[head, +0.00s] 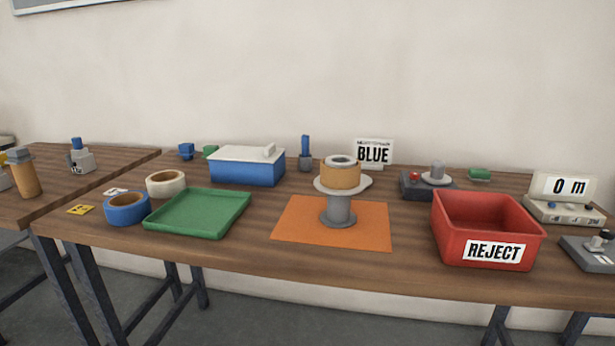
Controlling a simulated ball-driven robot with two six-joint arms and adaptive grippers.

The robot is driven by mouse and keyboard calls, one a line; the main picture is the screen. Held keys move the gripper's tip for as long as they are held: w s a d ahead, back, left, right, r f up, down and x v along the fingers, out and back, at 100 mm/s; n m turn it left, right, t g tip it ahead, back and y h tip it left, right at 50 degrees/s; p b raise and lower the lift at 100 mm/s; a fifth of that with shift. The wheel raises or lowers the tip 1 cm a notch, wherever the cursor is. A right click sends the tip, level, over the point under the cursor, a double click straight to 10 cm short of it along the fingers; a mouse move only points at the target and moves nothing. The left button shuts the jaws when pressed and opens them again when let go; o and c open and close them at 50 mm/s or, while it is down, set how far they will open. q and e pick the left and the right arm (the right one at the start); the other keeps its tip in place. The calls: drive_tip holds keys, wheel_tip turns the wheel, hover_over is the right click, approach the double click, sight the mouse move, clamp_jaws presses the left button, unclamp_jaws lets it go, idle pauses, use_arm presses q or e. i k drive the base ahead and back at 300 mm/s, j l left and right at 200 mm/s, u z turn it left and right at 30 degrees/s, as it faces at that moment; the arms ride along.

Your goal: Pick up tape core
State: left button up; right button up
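A tan tape roll or core (340,176) with a grey-white hub in its middle sits on the round plate of a grey pedestal stand (338,209). The stand is upright on an orange mat (290,228) near the table's middle. A blue tape ring (127,216) lies flat at the front left, and a cream tape ring (165,189) lies just behind it. Which of these rings is the tape core is not marked. Neither of my grippers shows in the head view.
A green tray (195,229) lies left of the mat, with a blue box with a white lid (247,171) behind it. A red REJECT bin (468,258) stands right of the mat. A BLUE sign (373,152) and a 0 m display (563,187) stand farther back. Bare wood shows at the front.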

sight(329, 178)
drive_tip(key=i+j, duration=0.95)
